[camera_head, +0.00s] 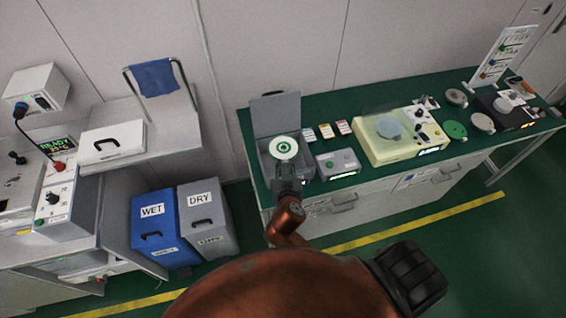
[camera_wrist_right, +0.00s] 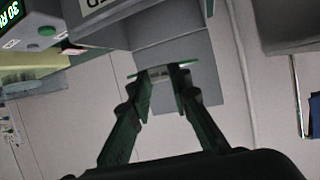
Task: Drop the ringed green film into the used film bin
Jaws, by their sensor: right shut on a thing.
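The ringed green film (camera_head: 284,148) shows in the head view as a pale round disc with a green ring and a dark centre. My right gripper (camera_head: 286,181) is shut on it and holds it over the grey box with a raised lid (camera_head: 276,113), which looks like the used film bin. In the right wrist view my right gripper (camera_wrist_right: 167,73) has its fingertips at a thin green edge of the film (camera_wrist_right: 163,66). The inside of the box is mostly hidden by the film and gripper. My left gripper is not in view.
A small grey device (camera_head: 339,164) and several small cards (camera_head: 326,131) stand right of the box. A cream machine (camera_head: 400,139) and a green disc (camera_head: 455,130) are farther along the green bench. Blue WET (camera_head: 155,225) and grey DRY (camera_head: 208,222) bins stand on the floor left.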

